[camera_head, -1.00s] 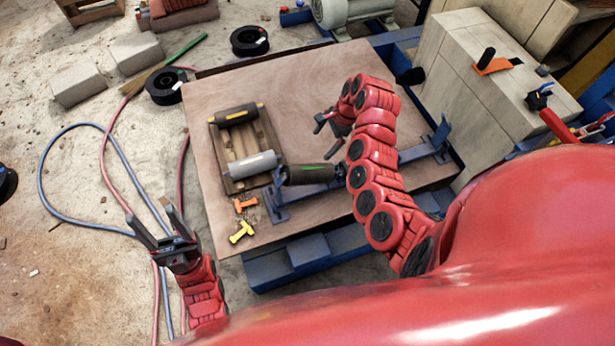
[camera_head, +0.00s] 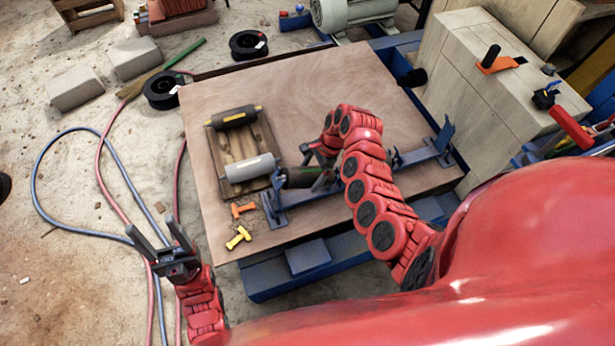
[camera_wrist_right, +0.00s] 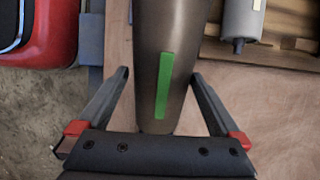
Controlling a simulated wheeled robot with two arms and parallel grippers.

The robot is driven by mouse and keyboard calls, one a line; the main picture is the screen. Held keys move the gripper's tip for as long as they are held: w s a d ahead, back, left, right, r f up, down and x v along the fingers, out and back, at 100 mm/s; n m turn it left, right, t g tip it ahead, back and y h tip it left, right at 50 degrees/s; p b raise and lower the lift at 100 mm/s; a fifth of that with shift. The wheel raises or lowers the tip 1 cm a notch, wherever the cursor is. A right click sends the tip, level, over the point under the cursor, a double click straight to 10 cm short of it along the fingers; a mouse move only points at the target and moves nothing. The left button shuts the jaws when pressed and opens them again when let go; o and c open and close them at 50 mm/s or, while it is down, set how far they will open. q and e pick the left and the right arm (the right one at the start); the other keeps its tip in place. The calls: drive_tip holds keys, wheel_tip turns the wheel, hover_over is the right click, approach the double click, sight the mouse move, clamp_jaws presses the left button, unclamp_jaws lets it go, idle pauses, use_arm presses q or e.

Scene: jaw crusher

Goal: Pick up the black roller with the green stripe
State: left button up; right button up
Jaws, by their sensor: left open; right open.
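The black roller with the green stripe (camera_wrist_right: 182,60) lies between the two open fingers of my right gripper (camera_wrist_right: 168,88) in the right wrist view. Both fingers stand apart from its sides, with a gap on each side. In the head view the roller (camera_head: 297,178) rests on the blue bracket rail and is partly hidden by my right gripper (camera_head: 318,165), which is over it. My left gripper (camera_head: 160,240) is open and empty, off the left front side of the table, above the floor.
A wooden tray (camera_head: 240,148) holds a yellow-striped black roller (camera_head: 233,117) and a grey roller (camera_head: 251,167). An orange piece (camera_head: 242,210) and a yellow piece (camera_head: 239,237) lie near the table's front left. The blue bracket rail (camera_head: 400,160) crosses the table. The table's back is clear.

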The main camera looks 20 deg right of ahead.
drive_tip(key=shift+b+x, duration=0.75)
drive_tip(key=shift+x, duration=1.75)
drive_tip(key=shift+w, duration=0.15)
drive_tip(key=shift+a, duration=0.1)
clamp_jaws()
